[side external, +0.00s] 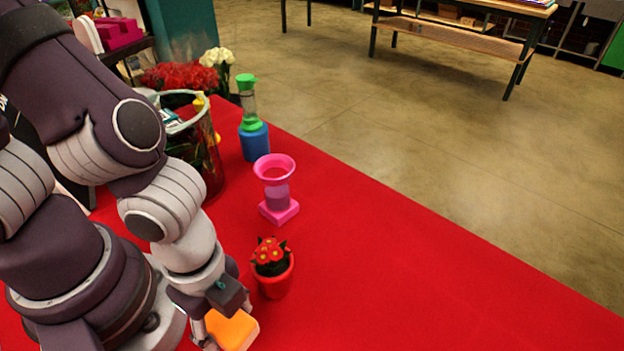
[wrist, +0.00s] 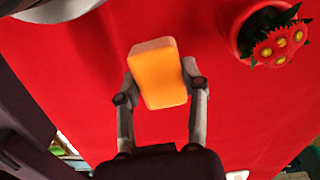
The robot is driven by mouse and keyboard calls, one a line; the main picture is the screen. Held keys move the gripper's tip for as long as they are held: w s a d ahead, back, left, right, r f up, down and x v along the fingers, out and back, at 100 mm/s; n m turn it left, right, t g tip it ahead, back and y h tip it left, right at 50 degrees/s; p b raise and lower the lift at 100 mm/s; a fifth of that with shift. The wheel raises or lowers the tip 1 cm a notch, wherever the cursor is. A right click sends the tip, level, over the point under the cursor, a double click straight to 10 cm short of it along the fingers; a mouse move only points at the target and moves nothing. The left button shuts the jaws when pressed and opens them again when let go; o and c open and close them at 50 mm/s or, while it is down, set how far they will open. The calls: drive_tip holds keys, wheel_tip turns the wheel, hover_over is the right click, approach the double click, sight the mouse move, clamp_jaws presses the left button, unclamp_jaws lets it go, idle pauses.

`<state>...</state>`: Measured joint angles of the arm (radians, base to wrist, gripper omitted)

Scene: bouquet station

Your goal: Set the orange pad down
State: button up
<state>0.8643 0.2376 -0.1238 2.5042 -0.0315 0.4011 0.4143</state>
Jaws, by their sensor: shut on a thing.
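The orange pad (side external: 232,329) is a small block with a bright orange face and a paler side. My gripper (wrist: 160,82) is shut on it, with one finger on each side of the pad (wrist: 163,78) in the wrist view. In the side external view my gripper (side external: 222,322) is low at the bottom edge of the picture, partly hidden by my wrist. The red table (side external: 400,270) lies below the pad. I cannot tell whether the pad touches the table or is a little above it.
A red pot with red flowers (side external: 272,278) stands close to the pad; it also shows in the wrist view (wrist: 232,25). Behind it are a pink vase (side external: 277,190), a green-and-blue stand (side external: 254,139) and a glass container (side external: 205,150). The table's right side is clear.

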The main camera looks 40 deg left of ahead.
wheel_tip(320, 180, up, 10)
drive_tip(key=shift+r, duration=0.1)
drive_tip(key=w+d+r+n, duration=0.2)
drive_tip(key=w+d, duration=0.1)
drive_tip(key=w, duration=0.4)
drive_tip(key=n, duration=0.5)
hover_over(357, 243)
wheel_tip(357, 243, down, 3)
wheel_tip(357, 243, down, 14)
drive_tip(key=shift+f, duration=0.25)
drive_tip(key=shift+f, duration=0.1)
drive_tip(key=o, duration=1)
drive_tip(key=shift+o, duration=0.2)
